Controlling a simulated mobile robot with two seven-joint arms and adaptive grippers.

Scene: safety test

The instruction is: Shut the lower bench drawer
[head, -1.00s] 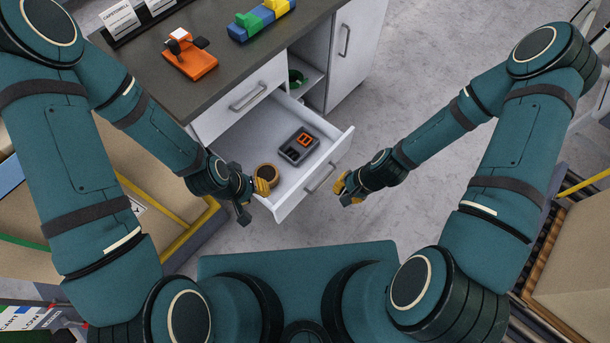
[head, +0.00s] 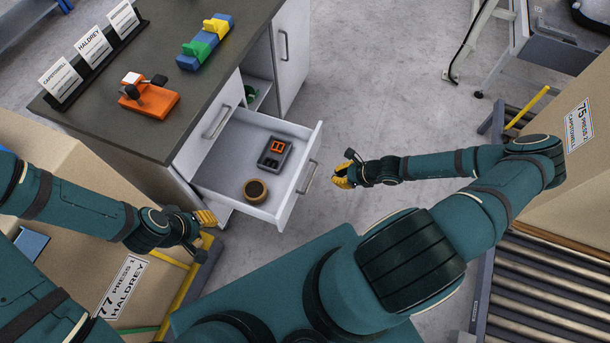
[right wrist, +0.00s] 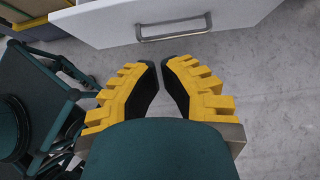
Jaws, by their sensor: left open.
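The lower bench drawer (head: 232,160) is pulled well out of the white bench, below a shut upper drawer (head: 208,135). Its bar handle (head: 307,177) is on its front, and it also shows at the top of the right wrist view (right wrist: 172,28). Inside lie a grey tray (head: 264,158) with an orange piece and a round wooden bowl (head: 254,190). My right gripper (head: 343,168) is in front of the drawer face, apart from the handle. Its yellow fingers look shut and empty in the right wrist view (right wrist: 160,64). My left gripper (head: 209,236) is open and empty, left of the drawer's near corner.
The dark bench top (head: 150,60) holds an orange device (head: 150,100), a blue-yellow-green block (head: 205,42) and label cards. Cartons (head: 95,240) stand at the left, and a roller conveyor (head: 550,290) with a carton is at the right. Grey floor beyond the drawer front is clear.

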